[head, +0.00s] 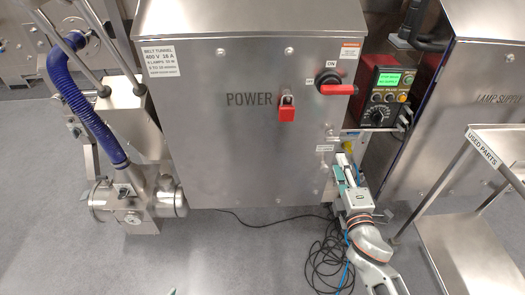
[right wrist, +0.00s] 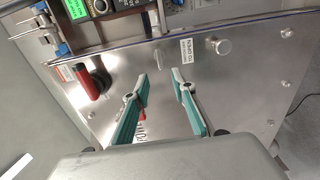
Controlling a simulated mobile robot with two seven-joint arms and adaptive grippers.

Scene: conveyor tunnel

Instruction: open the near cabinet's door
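The near cabinet (head: 235,165) is a steel box marked POWER, and its front door looks shut. A red padlock (head: 286,112) hangs on its front. A red rotary handle (head: 338,89) lies level beside an ON mark; it also shows in the right wrist view (right wrist: 95,82). A round knob (right wrist: 222,47) sits beside a small label ending in OPEN (right wrist: 187,50). My right gripper (head: 345,167) is at the cabinet's lower right edge. In the right wrist view its teal fingers (right wrist: 160,82) are apart with nothing between them. Only a teal speck, perhaps my left gripper (head: 172,292), shows at the bottom edge.
A control box with a green screen (head: 388,90) is right of the cabinet. A used parts cart (head: 470,250) stands at right, before the lamp supply cabinet (head: 480,110). A blue hose (head: 85,105) and pipework stand at left. Loose black cable (head: 328,262) lies on the floor.

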